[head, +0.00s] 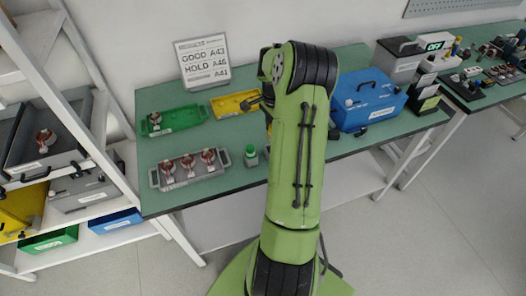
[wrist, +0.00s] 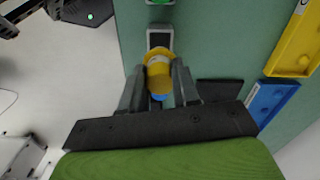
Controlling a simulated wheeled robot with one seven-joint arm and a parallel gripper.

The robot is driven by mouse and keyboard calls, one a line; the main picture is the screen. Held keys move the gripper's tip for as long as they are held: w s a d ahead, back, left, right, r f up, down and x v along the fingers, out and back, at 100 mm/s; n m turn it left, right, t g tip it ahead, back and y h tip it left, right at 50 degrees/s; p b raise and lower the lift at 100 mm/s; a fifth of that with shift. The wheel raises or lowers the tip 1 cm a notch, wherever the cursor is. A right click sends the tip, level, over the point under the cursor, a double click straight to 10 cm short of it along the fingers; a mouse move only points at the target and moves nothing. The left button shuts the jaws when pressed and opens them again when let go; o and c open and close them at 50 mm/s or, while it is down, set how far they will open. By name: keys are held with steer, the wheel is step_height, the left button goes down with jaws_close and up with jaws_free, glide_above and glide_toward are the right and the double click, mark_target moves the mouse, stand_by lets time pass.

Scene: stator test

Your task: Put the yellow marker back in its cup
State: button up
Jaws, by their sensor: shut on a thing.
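In the wrist view, my gripper (wrist: 158,90) is shut on a yellow object with a blue end, which I take as the yellow marker (wrist: 157,60). It lies between the two grey fingers, close to the camera. A small grey rectangular holder with a dark inside (wrist: 160,37), possibly the cup, shows just beyond the marker in the picture. The marker overlaps its lower part, so I cannot tell whether they touch.
The green bench (head: 235,135) bears a grey tray with several reddish parts (head: 190,182), a green tray (head: 172,122), a yellow tray (head: 230,105), a green-capped bottle (head: 251,156) and a blue box (head: 369,100). A sign (head: 203,63) stands behind. White shelving (head: 95,80) is at left.

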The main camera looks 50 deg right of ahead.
steer(key=f, duration=0.5)
steer(key=shift+a+f, duration=0.2)
steer(key=shift+f, duration=0.15)
steer(key=shift+d+f, duration=0.25)
steer(key=shift+a+f+b, duration=0.1)
steer(key=shift+f+b, duration=0.3)
steer(key=shift+b, duration=0.2)
steer(key=o, duration=1)
steer(key=shift+o, duration=0.2)
steer(key=shift+r, duration=0.1)
